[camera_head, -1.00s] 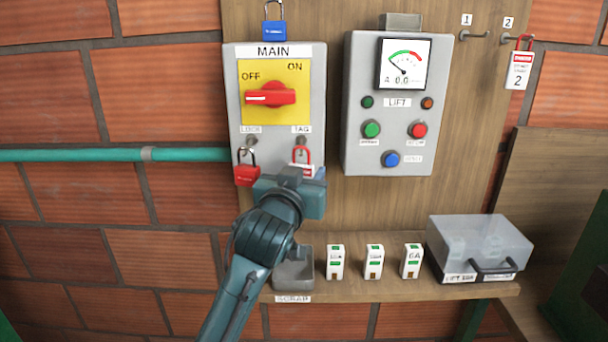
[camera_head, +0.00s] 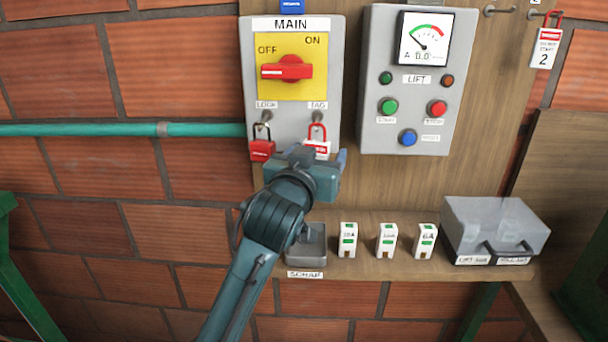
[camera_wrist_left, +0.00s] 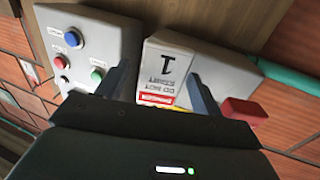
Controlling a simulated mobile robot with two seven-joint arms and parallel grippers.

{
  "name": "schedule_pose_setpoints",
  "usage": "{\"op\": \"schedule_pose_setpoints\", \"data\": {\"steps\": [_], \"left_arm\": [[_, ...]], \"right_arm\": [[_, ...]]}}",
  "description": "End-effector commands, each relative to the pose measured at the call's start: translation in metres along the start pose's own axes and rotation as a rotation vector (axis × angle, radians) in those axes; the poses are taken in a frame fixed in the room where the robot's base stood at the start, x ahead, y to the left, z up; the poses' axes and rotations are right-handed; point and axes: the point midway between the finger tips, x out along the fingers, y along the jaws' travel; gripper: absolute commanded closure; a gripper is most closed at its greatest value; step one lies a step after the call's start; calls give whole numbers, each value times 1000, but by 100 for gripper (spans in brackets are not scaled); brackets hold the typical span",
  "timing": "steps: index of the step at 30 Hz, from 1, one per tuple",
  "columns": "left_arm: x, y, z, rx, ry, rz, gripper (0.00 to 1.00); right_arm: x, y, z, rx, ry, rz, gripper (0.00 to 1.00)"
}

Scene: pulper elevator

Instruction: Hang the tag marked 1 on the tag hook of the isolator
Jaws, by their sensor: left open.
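The isolator (camera_head: 292,90), labelled MAIN, has its red switch handle (camera_head: 287,71) level, pointing at OFF. The tag marked 1 (camera_head: 318,148) hangs by its red loop from the hook labelled TAG (camera_head: 317,116); its lower part is hidden behind my gripper in the head view. In the left wrist view tag 1 (camera_wrist_left: 168,70) shows its number upside down, between my fingers. My left gripper (camera_head: 322,160) is open, just below and in front of the tag, with a finger on each side (camera_wrist_left: 162,88). Contact cannot be told. My right gripper is out of view.
A red padlock (camera_head: 262,149) hangs on the LOCK hook, left of the tag. The lift box (camera_head: 412,85) is to the right. Tag 2 (camera_head: 546,48) hangs at upper right. Below are a scrap tray (camera_head: 307,258), several white fuse modules (camera_head: 387,240) and a lidded case (camera_head: 495,228).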

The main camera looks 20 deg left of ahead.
Motion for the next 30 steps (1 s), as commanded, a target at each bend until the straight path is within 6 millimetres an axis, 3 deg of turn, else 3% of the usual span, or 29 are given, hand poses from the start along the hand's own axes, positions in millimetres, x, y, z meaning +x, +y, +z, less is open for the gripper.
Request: {"op": "schedule_pose_setpoints", "data": {"steps": [12,18,23,26,29,30], "left_arm": [[-89,0,2,-2,1,0,33],[-110,0,0,0,-1,0,33],[-113,0,1,1,-3,1,33],[-109,3,19,17,-34,13,33],[-103,9,65,50,-108,52,33],[-103,12,91,66,-149,73,33]], "right_arm": [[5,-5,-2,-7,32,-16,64],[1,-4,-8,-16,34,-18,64],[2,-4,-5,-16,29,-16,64],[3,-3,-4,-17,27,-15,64],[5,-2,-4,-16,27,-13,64],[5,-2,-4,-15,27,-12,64]]}}
